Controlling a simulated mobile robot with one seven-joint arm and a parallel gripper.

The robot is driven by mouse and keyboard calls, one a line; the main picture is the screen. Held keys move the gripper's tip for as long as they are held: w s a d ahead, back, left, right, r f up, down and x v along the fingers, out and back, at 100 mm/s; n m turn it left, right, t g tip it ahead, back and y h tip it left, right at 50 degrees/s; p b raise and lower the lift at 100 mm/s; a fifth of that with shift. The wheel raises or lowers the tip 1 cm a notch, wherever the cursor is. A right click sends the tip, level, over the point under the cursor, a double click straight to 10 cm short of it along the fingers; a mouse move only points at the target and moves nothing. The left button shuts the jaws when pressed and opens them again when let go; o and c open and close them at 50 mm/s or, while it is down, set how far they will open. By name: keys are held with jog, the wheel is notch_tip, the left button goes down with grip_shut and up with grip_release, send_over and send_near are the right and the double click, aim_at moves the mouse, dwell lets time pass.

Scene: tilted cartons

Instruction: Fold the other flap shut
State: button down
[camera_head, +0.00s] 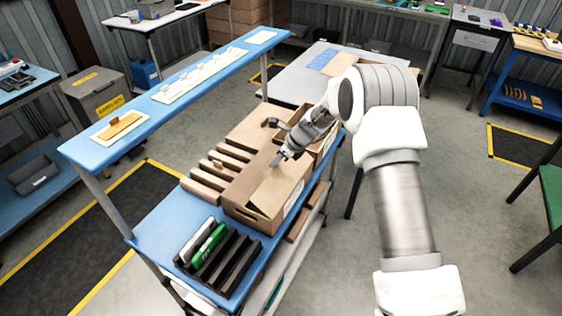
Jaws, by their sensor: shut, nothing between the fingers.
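A brown cardboard carton (285,200) stands on the blue shelf of a workbench, in the middle of the head view. Its top flaps slope over the opening; one flap panel (250,188) lies on the left side of the top. I cannot tell exactly how far each flap is down. My gripper (277,160) is shut and empty, with its fingertips just above or at the carton's far top edge. I cannot tell whether they touch the cardboard. My gripper and wrist hide part of the carton's far side.
A second carton (326,146) is partly hidden behind my wrist. A black rack (237,267) with a green item (208,245) stands in front. A raised blue shelf (180,88) runs along the left.

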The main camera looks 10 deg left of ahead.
jog(key=shift+b+x, duration=0.6)
jog(key=shift+x, duration=0.95)
dwell(0.4)
